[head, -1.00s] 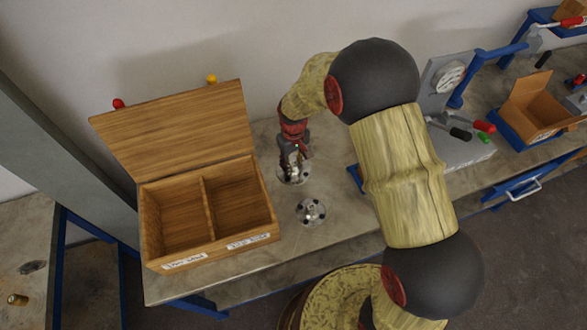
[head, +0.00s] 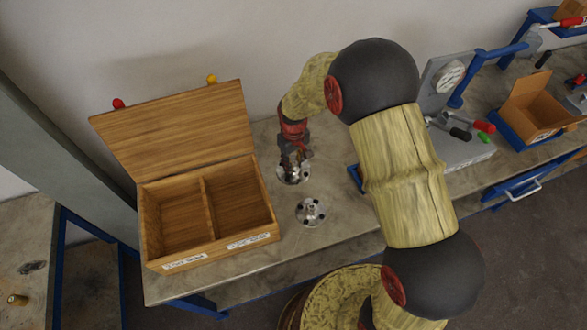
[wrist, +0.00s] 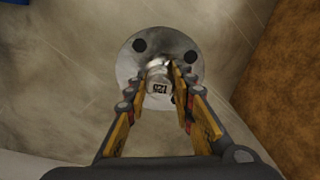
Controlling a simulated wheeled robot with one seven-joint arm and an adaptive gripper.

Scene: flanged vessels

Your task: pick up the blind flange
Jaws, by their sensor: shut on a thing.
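The blind flange (head: 301,180) is a round, shiny metal disc lying on the bench right of the wooden box. In the wrist view its disc (wrist: 128,66) shows dark bolt holes and a short central stub with small markings. My gripper (head: 292,160) is above it, pointing down, with its fingers shut on the stub. In the wrist view the fingertips (wrist: 164,75) lie on either side of the stub. The disc appears to rest on the bench. My fingers hide part of it.
A second flange (head: 311,212) with a raised centre lies just in front. The open two-compartment wooden box (head: 262,240), with labels on its front, stands left. A grey device with a dial (head: 450,76) stands right. Bare bench (head: 340,228) lies around the second flange.

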